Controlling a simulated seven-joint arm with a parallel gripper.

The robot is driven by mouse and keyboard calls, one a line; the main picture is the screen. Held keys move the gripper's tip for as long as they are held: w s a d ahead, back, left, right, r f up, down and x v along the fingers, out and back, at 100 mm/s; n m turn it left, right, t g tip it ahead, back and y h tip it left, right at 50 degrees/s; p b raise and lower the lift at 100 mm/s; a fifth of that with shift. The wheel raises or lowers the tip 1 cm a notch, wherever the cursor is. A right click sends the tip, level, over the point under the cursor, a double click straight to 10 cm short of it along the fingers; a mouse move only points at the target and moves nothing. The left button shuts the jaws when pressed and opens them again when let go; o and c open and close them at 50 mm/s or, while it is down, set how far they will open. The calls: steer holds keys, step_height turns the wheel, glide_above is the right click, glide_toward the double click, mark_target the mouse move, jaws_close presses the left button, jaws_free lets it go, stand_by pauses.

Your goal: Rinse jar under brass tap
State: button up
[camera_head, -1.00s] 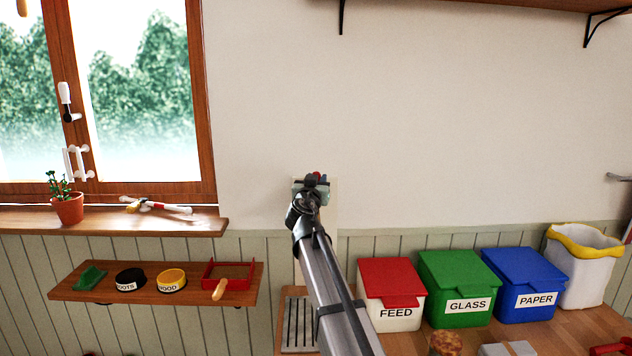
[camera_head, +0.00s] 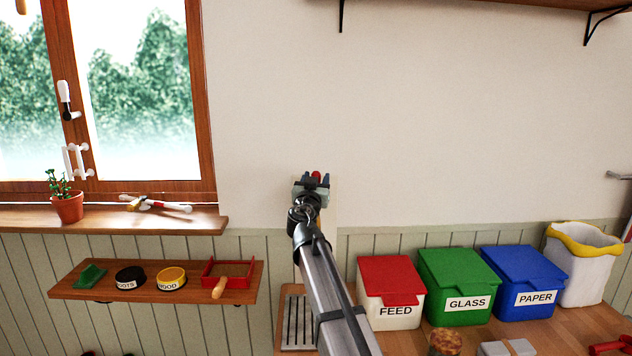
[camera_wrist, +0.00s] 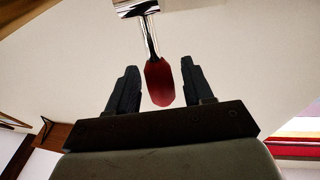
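My gripper (camera_head: 314,179) is raised against the wall, left of the red-lidded bin. In the wrist view, its black fingers (camera_wrist: 160,82) stand apart on either side of a red paddle-shaped tip (camera_wrist: 159,84). A gap shows on each side of the tip, so the gripper is open. The tip hangs on a shiny metal stem (camera_wrist: 150,35) under a chrome block. A bit of red also shows between the fingers in the head view. I cannot make out a brass tap or clearly identify the jar; a brownish round-topped object (camera_head: 445,343) is cut off by the bottom edge.
A ribbed drainer (camera_head: 299,322) lies left of my arm. FEED (camera_head: 391,295), GLASS (camera_head: 459,290) and PAPER (camera_head: 531,286) bins line the counter at right. A small wall shelf (camera_head: 75,287) holds tins and a red tray (camera_head: 240,268). A potted plant (camera_head: 68,207) stands on the sill.

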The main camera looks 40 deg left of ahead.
steer(key=shift+s, duration=0.1)
steer(key=v, duration=1.3)
steer(key=shift+s+d, duration=0.2)
steer(key=shift+s, duration=0.1)
steer(key=shift+f, duration=0.1)
